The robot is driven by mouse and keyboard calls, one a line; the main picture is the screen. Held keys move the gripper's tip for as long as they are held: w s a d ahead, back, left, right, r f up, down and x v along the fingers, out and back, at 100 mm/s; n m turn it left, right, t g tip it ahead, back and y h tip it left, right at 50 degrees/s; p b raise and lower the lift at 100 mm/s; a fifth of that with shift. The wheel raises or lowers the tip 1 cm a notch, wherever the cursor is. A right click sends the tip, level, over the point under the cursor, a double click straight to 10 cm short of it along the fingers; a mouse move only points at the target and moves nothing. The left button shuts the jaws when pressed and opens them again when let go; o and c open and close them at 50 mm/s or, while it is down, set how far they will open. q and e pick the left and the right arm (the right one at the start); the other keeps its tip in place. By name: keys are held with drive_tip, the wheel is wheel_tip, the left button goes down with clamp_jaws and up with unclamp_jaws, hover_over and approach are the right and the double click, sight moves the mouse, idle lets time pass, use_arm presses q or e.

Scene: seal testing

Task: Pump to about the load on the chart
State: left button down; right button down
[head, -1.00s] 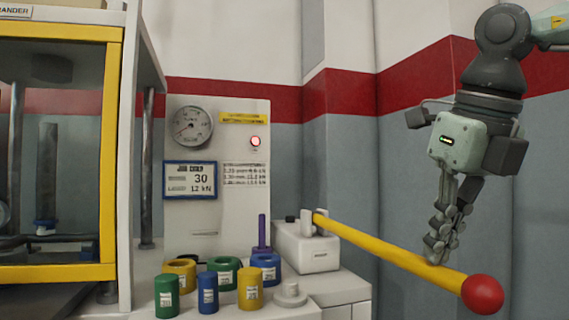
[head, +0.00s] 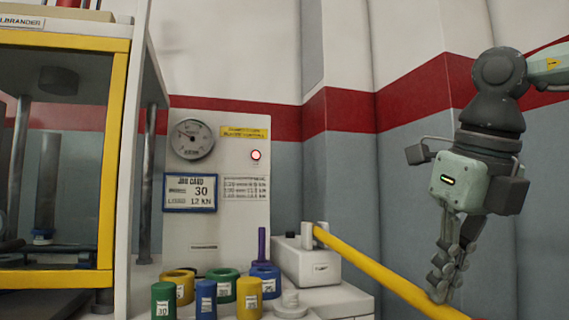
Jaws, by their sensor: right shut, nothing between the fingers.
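The yellow pump lever (head: 372,263) slants down to the right from the white pump block (head: 306,262). Its outer end runs out of the bottom of the picture. My right gripper (head: 440,292) points down with its fingers shut and empty, its tips at the top of the lever near the lower edge. The round gauge (head: 191,139) is on the pale panel (head: 215,240); its needle seems to point left and slightly up. Below it, the blue-framed job card (head: 190,192) reads 30 and what looks like 12 kN. My left gripper is out of view.
A yellow-framed press cabinet (head: 110,150) stands at the left. Several green, blue and yellow rings and cylinders, such as a green cylinder (head: 165,301), stand in front of the panel. A red lamp (head: 256,155) shows beside the gauge. A small chart (head: 245,189) hangs beside the card.

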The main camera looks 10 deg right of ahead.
drive_tip(key=w+r+p+v, duration=0.1)
drive_tip(key=w+p+v, duration=0.1)
drive_tip(key=p+v, duration=0.4)
drive_tip(key=w+r+p+v, duration=0.1)
drive_tip(key=p+v, duration=0.5)
drive_tip(key=v, duration=0.8)
drive_tip(key=shift+w+a, duration=0.2)
drive_tip(key=shift+w, duration=0.5)
idle(0.9)
idle(1.4)
